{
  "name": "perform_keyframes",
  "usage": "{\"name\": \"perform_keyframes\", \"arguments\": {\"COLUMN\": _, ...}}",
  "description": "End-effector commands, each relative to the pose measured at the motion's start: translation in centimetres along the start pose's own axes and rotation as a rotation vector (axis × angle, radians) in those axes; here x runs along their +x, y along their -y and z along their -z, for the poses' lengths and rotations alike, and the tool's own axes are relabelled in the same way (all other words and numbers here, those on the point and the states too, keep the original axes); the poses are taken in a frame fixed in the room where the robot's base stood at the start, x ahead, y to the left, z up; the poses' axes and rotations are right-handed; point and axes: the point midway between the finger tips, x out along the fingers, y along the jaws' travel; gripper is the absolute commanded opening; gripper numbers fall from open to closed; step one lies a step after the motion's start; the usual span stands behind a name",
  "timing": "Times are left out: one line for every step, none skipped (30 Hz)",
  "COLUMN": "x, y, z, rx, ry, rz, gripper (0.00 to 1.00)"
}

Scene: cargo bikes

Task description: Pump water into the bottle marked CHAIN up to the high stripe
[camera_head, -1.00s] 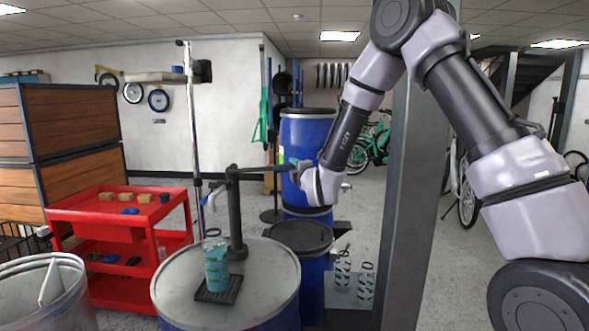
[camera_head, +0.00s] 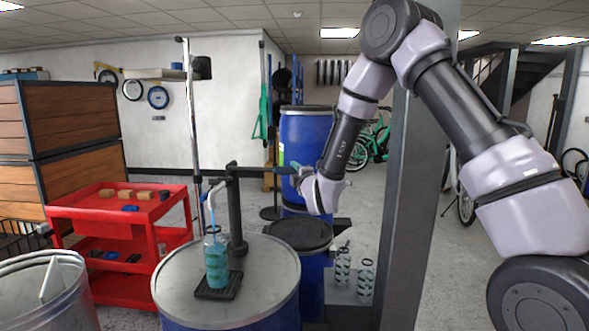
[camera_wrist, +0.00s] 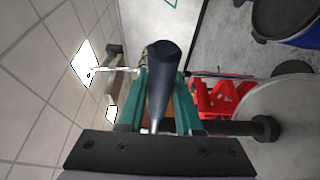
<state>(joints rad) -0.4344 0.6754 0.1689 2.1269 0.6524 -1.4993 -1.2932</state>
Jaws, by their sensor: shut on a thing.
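A clear bottle (camera_head: 216,262) with teal content or markings stands upright on a dark drip tray (camera_head: 218,293) on the drum lid. Its writing and stripes are too small to read. The dark pump (camera_head: 236,215) stands beside it, with its spout over the bottle's mouth. A thin pale-blue stream drops from the spout into the bottle. My gripper (camera_head: 291,172) is shut on the pump handle's end. In the wrist view its teal fingers (camera_wrist: 164,92) flank the dark blue grip of the pump handle (camera_wrist: 162,72).
The pump's drum (camera_head: 270,257) has a pale round lid. A lidded blue barrel (camera_head: 300,236) stands behind it, with two more bottles (camera_head: 343,268) to its right. A grey post (camera_head: 405,200) rises near my arm. A red cart (camera_head: 125,212) and open bin (camera_head: 75,275) are left.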

Motion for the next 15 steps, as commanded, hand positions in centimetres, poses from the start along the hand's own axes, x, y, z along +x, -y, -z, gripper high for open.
{"name": "perform_keyframes", "arguments": {"x": -0.02, "y": 0.04, "z": -0.04, "rx": 0.0, "ry": 0.001, "rz": 0.002, "gripper": 0.0}}
{"name": "perform_keyframes", "arguments": {"x": -0.02, "y": 0.05, "z": -0.04, "rx": 0.0, "ry": 0.001, "rz": 0.002, "gripper": 0.0}}
{"name": "perform_keyframes", "arguments": {"x": -0.02, "y": 0.05, "z": -0.04, "rx": -0.001, "ry": 0.001, "rz": 0.002, "gripper": 0.0}}
{"name": "perform_keyframes", "arguments": {"x": -0.02, "y": 0.05, "z": -0.04, "rx": -0.001, "ry": 0.001, "rz": 0.002, "gripper": 0.0}}
{"name": "perform_keyframes", "arguments": {"x": -0.02, "y": 0.05, "z": -0.04, "rx": -0.001, "ry": 0.001, "rz": 0.002, "gripper": 0.42}}
{"name": "perform_keyframes", "arguments": {"x": -0.02, "y": 0.05, "z": -0.04, "rx": -0.001, "ry": 0.0, "rz": 0.002, "gripper": 0.57}}
{"name": "perform_keyframes", "arguments": {"x": -0.02, "y": 0.05, "z": -0.04, "rx": -0.001, "ry": 0.0, "rz": 0.002, "gripper": 0.64}}
{"name": "perform_keyframes", "arguments": {"x": -0.02, "y": 0.04, "z": -0.03, "rx": -0.001, "ry": 0.0, "rz": 0.002, "gripper": 0.64}}
{"name": "perform_keyframes", "arguments": {"x": -0.02, "y": 0.04, "z": -0.03, "rx": -0.001, "ry": 0.0, "rz": 0.002, "gripper": 0.64}}
{"name": "perform_keyframes", "arguments": {"x": -0.02, "y": 0.04, "z": -0.03, "rx": -0.001, "ry": 0.0, "rz": 0.002, "gripper": 0.64}}
{"name": "perform_keyframes", "arguments": {"x": -0.02, "y": 0.03, "z": -0.02, "rx": -0.001, "ry": 0.0, "rz": 0.002, "gripper": 0.64}}
{"name": "perform_keyframes", "arguments": {"x": -0.02, "y": 0.03, "z": -0.02, "rx": -0.001, "ry": 0.0, "rz": 0.002, "gripper": 0.64}}
{"name": "perform_keyframes", "arguments": {"x": -0.02, "y": 0.03, "z": -0.01, "rx": -0.001, "ry": 0.0, "rz": 0.002, "gripper": 0.64}}
{"name": "perform_keyframes", "arguments": {"x": -0.02, "y": 0.02, "z": -0.01, "rx": -0.001, "ry": 0.0, "rz": 0.002, "gripper": 0.64}}
{"name": "perform_keyframes", "arguments": {"x": -0.03, "y": 0.02, "z": -0.01, "rx": -0.001, "ry": 0.0, "rz": 0.002, "gripper": 0.64}}
